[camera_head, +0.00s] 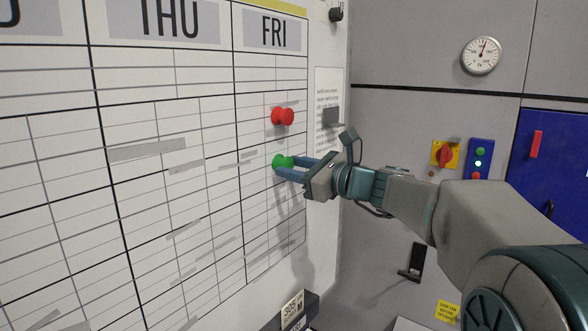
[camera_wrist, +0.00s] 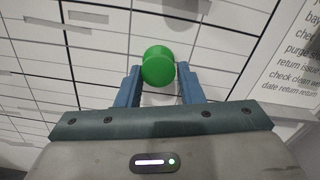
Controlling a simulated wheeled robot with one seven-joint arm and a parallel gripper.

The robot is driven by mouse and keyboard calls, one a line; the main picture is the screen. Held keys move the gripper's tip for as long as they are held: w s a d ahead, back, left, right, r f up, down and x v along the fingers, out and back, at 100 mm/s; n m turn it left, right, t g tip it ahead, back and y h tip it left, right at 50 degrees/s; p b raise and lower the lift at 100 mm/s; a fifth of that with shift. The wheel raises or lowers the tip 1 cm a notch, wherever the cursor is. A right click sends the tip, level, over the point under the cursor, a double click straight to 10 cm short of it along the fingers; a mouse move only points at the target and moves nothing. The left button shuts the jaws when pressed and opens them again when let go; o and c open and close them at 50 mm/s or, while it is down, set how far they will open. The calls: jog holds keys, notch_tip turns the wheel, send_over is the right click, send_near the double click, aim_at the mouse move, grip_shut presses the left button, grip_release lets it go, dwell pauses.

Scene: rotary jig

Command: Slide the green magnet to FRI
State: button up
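The green magnet (camera_head: 279,162) is a spool-shaped knob on the whiteboard (camera_head: 212,250), within the FRI column (camera_head: 274,222), below the FRI heading (camera_head: 274,32). My gripper (camera_head: 287,167) reaches in from the right, with its blue fingers on either side of the magnet. In the wrist view, the green magnet (camera_wrist: 158,67) sits centred between the fingertips of my gripper (camera_wrist: 159,80). The board-side face of the magnet is hidden.
A red magnet (camera_head: 283,116) is on the board just above, also in the FRI column. The THU column (camera_head: 168,225) to the left holds no magnet. A printed notice (camera_head: 327,90) hangs right of the grid. A gauge, switches and a blue cabinet are further right.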

jog(key=o, duration=0.3)
jog(key=shift+w+d, duration=0.15)
jog(key=shift+w, duration=0.05)
jog(key=shift+s, duration=0.1)
jog(key=b+v, duration=0.3)
jog(key=v, duration=1)
jog(key=shift+s+d, duration=0.2)
jog(key=shift+d, duration=0.1)
